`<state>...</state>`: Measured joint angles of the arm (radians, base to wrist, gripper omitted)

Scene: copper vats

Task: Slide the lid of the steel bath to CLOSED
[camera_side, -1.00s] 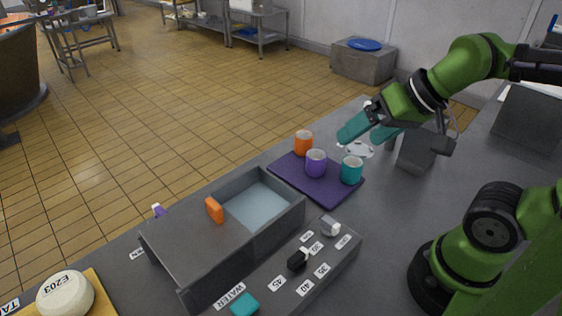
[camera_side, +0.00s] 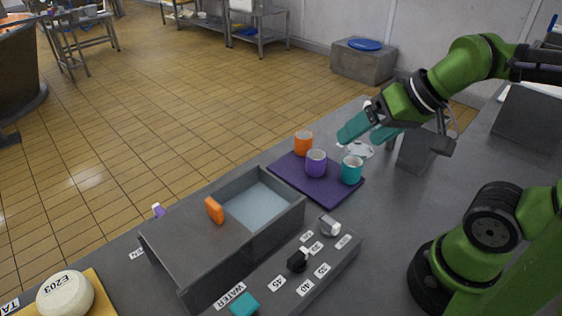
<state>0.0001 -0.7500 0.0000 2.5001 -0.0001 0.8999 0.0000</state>
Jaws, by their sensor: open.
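The steel bath (camera_side: 281,232) is a grey box on the table. Its grey lid (camera_side: 190,246) covers the left part, and the right part is uncovered, showing pale blue water (camera_side: 258,203). An orange handle (camera_side: 214,210) stands up near the lid's right edge. My gripper (camera_side: 358,131), with teal fingers, is open and empty. It is up and to the right of the bath, above the cups, well apart from the lid.
A purple mat (camera_side: 316,190) holds an orange cup (camera_side: 303,143), a purple cup (camera_side: 316,162) and a teal cup (camera_side: 351,170), between gripper and bath. A panel (camera_side: 318,279) with knobs and number labels lies along the bath's front. A white E203 disc (camera_side: 65,296) sits at lower left.

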